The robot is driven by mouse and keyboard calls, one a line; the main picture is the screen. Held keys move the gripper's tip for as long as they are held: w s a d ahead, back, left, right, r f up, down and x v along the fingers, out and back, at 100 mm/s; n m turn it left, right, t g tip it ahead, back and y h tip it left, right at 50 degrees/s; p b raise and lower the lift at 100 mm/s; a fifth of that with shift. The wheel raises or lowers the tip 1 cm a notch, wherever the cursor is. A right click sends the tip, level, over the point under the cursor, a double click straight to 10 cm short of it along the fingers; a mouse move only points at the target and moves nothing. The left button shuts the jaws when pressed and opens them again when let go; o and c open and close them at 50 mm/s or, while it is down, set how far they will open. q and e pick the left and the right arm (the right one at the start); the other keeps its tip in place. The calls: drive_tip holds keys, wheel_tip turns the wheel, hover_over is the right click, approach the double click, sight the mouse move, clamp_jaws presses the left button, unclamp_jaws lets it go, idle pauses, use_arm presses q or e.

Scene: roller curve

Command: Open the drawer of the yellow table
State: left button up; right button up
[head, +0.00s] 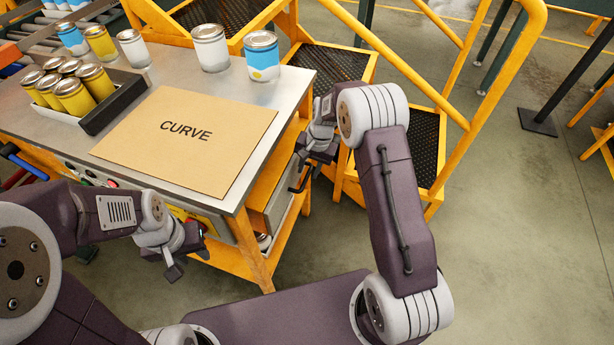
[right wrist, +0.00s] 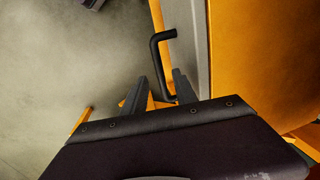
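The yellow table (head: 257,262) has a grey top and stands at the left and middle of the head view. The grey drawer front (head: 277,205) is under its right edge. It also shows as a grey strip in the right wrist view (right wrist: 196,45). The drawer's black handle (right wrist: 164,62) stands out from that front. My right gripper (head: 303,177) is beside the drawer front. In the right wrist view its fingers (right wrist: 165,92) are apart, with the handle's lower end between them. I cannot tell whether they touch it. My left gripper (head: 187,262) is open and empty before the table.
A cardboard sheet marked CURVE (head: 187,145) lies on the tabletop. A dark tray (head: 122,103) of yellow cans and several loose cans stand behind it. Yellow steps with a railing (head: 408,85) stand close behind my right arm.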

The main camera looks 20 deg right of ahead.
sight(306, 178)
drive_tip(key=f, duration=0.3)
drive_tip(key=shift+w+a+f, duration=0.2)
drive_tip(key=shift+a, duration=0.05)
clamp_jaws()
idle(1.2)
